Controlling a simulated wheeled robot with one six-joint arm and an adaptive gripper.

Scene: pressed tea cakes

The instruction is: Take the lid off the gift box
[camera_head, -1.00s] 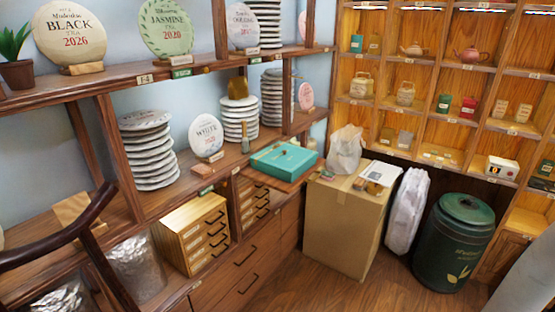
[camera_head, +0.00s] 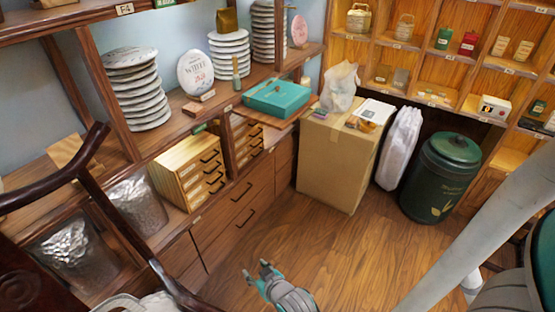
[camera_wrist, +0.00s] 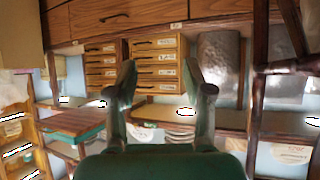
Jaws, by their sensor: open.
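The gift box (camera_head: 277,99) is a flat teal box with its lid on. In the head view it sits on a wooden ledge at the right end of the shelf unit. In the wrist view a teal edge (camera_wrist: 92,136) shows beneath a brown board at the lower left; I cannot tell whether it is the box. My gripper (camera_head: 258,273) is at the bottom middle of the head view, in front of the drawers and well apart from the box. Its two fingers (camera_wrist: 160,88) are spread in the wrist view with nothing between them.
A tall cardboard carton (camera_head: 335,163) stands right of the box with a plastic bag (camera_head: 340,88) on top. A green bin (camera_head: 440,178) is farther right. A small wooden drawer chest (camera_head: 188,170) and stacked tea cakes (camera_head: 137,88) are at left. The wooden floor (camera_head: 330,245) is clear.

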